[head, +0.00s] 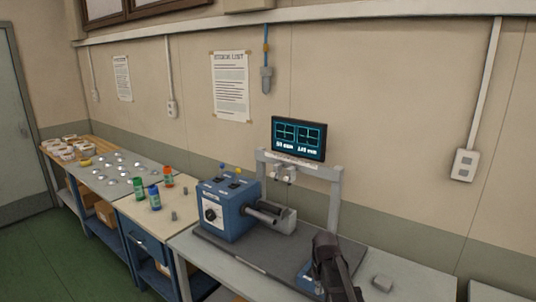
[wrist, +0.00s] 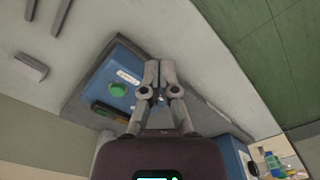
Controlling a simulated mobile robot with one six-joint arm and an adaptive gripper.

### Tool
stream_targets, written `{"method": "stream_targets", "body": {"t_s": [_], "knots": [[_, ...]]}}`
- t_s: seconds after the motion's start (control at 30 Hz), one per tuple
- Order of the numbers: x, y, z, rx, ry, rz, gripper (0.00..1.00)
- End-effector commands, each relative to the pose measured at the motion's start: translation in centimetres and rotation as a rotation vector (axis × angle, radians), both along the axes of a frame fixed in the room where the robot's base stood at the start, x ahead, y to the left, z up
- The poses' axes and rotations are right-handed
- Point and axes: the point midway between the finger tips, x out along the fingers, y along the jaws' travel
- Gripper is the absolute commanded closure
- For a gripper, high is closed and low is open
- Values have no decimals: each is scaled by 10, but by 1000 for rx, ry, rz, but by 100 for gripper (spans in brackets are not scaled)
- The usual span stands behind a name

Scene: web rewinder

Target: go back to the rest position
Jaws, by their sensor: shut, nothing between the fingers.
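My gripper (wrist: 158,72) shows in the wrist view with its two fingers together and nothing between them. It is above a blue control box (wrist: 121,66) with a green button (wrist: 118,89), and part of the box is beside and behind the fingers. Whether the fingertips touch anything below cannot be told. In the head view my dark arm stands at the right front of the bench, next to the blue box (head: 307,279). The arm hides part of that box, and the fingers cannot be made out there.
The blue rewinder (head: 228,210) and a frame with a screen (head: 299,139) stand left of and behind my arm. A grey block (head: 382,284) lies to the right on the bench. Bottles (head: 154,197) and a tray table are further left. The bench's right end is mostly clear.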

Motion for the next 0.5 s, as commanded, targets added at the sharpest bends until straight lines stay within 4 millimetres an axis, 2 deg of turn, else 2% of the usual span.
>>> {"method": "stream_targets", "body": {"t_s": [0.03, 0.2, 0.33, 0.5], "knots": [[-34, 0, 0, 0, 0, -28, 100], [-93, -1, 0, 0, 0, -119, 100], [-121, -1, 0, -1, 0, -165, 100], [-134, -1, 0, -1, 0, -192, 100]]}}
